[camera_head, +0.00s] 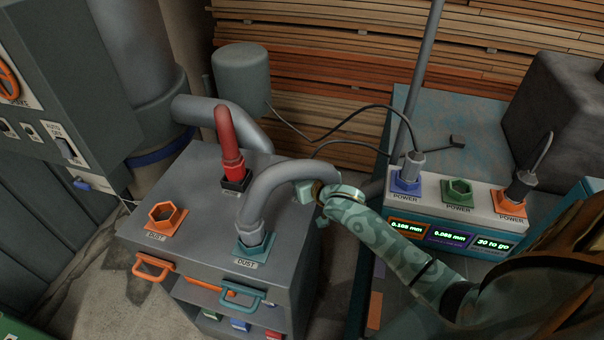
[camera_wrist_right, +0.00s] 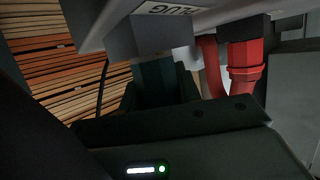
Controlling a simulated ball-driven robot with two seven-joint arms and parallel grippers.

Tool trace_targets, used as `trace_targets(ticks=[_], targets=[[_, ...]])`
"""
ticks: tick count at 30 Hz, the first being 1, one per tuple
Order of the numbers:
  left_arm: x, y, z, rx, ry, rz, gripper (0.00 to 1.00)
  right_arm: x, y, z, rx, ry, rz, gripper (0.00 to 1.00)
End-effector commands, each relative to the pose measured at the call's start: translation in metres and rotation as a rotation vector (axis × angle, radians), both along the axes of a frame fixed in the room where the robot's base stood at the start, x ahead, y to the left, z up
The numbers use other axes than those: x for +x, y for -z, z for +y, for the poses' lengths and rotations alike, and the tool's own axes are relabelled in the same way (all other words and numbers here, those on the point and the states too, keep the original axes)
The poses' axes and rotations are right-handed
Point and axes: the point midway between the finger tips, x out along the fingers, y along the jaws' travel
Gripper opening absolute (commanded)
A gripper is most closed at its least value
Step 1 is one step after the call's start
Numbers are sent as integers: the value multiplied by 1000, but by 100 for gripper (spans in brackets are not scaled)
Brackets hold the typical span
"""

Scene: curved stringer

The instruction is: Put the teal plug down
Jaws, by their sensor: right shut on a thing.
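The teal plug (camera_wrist_right: 158,82) is dark in the right wrist view, upright between the two dark jaws of my right gripper (camera_wrist_right: 160,98). Its far end meets a grey block (camera_wrist_right: 150,36) beside an upside-down label (camera_wrist_right: 175,9) that seems to read PLUG. I cannot tell whether the plug rests on the block or is only in front of it. In the head view my right gripper (camera_head: 304,192) is beside the bent grey hose (camera_head: 285,178), at the cabinet's right edge, and the plug is hidden there. My left gripper is not in view.
The grey hose ends in a teal DUST socket (camera_head: 253,246) on the grey cabinet (camera_head: 197,209). A red hose (camera_head: 229,145) stands behind it. An orange DUST socket (camera_head: 165,217) is empty. A power box (camera_head: 455,205) with cabled plugs stands right.

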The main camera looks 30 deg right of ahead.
Motion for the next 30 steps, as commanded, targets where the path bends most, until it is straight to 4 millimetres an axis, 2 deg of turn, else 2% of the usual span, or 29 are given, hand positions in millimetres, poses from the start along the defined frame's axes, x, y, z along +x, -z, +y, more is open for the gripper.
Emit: trace_targets(ticks=[2,3,4,5,14,16,20,24,30], targets=[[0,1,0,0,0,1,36,0,3,0,1,0,1,8],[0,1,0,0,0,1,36,0,3,0,1,0,1,44],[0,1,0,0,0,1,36,0,2,0,1,0,1,53],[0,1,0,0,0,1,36,0,2,0,1,0,1,55],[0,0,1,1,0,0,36,0,-1,0,0,0,0,55],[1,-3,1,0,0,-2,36,-6,-3,0,0,0,2,55],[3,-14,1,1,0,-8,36,-29,-14,2,1,0,2,55],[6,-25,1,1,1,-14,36,-62,-26,5,2,1,1,55],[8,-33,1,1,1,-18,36,-98,-38,8,2,2,2,55]])
